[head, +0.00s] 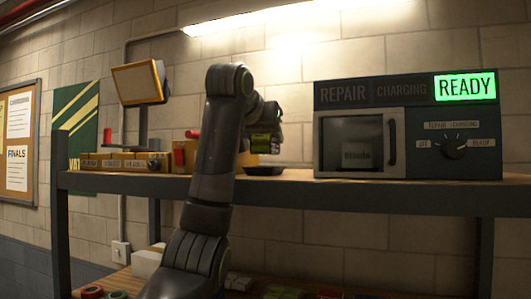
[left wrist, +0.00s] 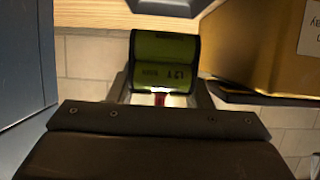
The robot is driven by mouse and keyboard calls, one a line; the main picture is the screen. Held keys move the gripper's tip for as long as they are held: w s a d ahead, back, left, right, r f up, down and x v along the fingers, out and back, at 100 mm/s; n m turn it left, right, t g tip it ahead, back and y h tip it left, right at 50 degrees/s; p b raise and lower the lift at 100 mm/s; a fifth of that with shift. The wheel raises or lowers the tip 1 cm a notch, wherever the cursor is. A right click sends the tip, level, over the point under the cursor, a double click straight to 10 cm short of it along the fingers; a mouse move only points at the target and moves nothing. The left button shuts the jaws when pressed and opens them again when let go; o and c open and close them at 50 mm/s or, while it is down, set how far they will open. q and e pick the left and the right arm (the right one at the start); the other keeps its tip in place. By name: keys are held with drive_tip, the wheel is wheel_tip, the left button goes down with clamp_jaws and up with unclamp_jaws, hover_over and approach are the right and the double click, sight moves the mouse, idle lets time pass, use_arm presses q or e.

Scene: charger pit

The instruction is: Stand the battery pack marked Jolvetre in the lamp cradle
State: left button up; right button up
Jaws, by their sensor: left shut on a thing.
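My left gripper (head: 266,132) is shut on a green battery pack (head: 261,143), above the shelf. In the left wrist view the pack (left wrist: 165,60) sits between the fingers, with small print that looks like "12 V"; no name Jolvetre is readable. A yellow-framed lamp (head: 138,82) stands on a dark post at the shelf's left. Labelled yellow boxes (head: 120,162) stand at its foot; I cannot tell which part is the cradle. My right gripper is not in view.
A dark shallow dish (head: 265,171) lies on the shelf (head: 340,189) below the pack. A dark cabinet (head: 450,125) with a lit READY sign, a knob and a glass-fronted bay stands at right. A yellow unit (head: 183,157) with a red part is behind my arm. Several items lie on the lower shelf.

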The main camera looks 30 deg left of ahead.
sight(265, 152)
use_arm(q)
drive_tip(key=shift+s+f, duration=0.1)
drive_tip(key=shift+f, duration=0.35)
drive_tip(key=shift+s+d+f+p, duration=0.15)
drive_tip(key=shift+f+p, duration=0.15)
drive_tip(key=shift+f, duration=0.9)
drive_tip(key=shift+a+f, duration=0.2)
drive_tip(key=shift+f, duration=0.05)
drive_tip(key=shift+d, duration=0.1)
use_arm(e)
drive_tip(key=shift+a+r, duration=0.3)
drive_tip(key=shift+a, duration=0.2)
use_arm(q)
drive_tip(key=o, duration=1.3)
drive_tip(key=shift+f, duration=0.1)
drive_tip(key=shift+c, duration=0.2)
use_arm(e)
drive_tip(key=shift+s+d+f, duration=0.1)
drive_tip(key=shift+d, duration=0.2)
